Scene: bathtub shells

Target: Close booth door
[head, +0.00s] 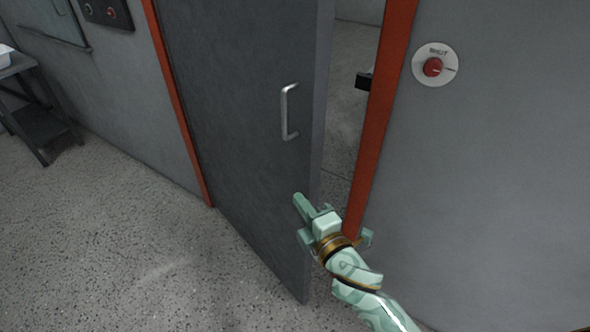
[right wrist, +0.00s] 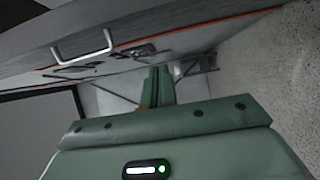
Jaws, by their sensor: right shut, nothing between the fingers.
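The booth door (head: 235,110) is a dark grey panel standing ajar in an orange-red frame (head: 383,105). A gap shows between its right edge and the frame. A silver bar handle (head: 288,112) is on its face near that edge; the handle also shows in the right wrist view (right wrist: 82,50). My right gripper (head: 299,198) is shut and empty, below the handle and in front of the door's lower right part. I cannot tell whether it touches the door. In the right wrist view its fingers (right wrist: 158,86) are together. My left gripper is not in view.
A round plate with a red knob marked SHUT (head: 433,66) is on the wall right of the frame. A black latch piece (head: 364,81) shows in the gap. A dark metal table (head: 35,110) stands at far left. The speckled floor (head: 130,240) at left is clear.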

